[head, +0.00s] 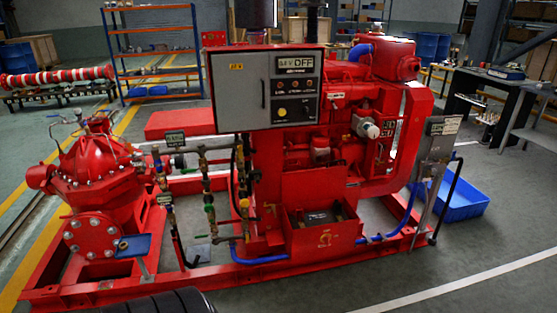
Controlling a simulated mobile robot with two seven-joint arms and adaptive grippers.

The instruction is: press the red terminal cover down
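A red battery box (325,238) sits low on the front of the red pumpset, with its top open. A dark battery (318,216) lies inside it. A flat red panel (313,187) stands upright behind the box opening; I cannot tell whether it is the box's lid. I cannot make out a separate red terminal cover on the battery at this size. Neither of my grippers is in view.
A grey control cabinet (238,95) hangs above and left of the box. A red pump (95,185) stands left, with pipes and valves between. A grey post box (440,150) and blue crate (462,198) are right. The floor in front right is clear.

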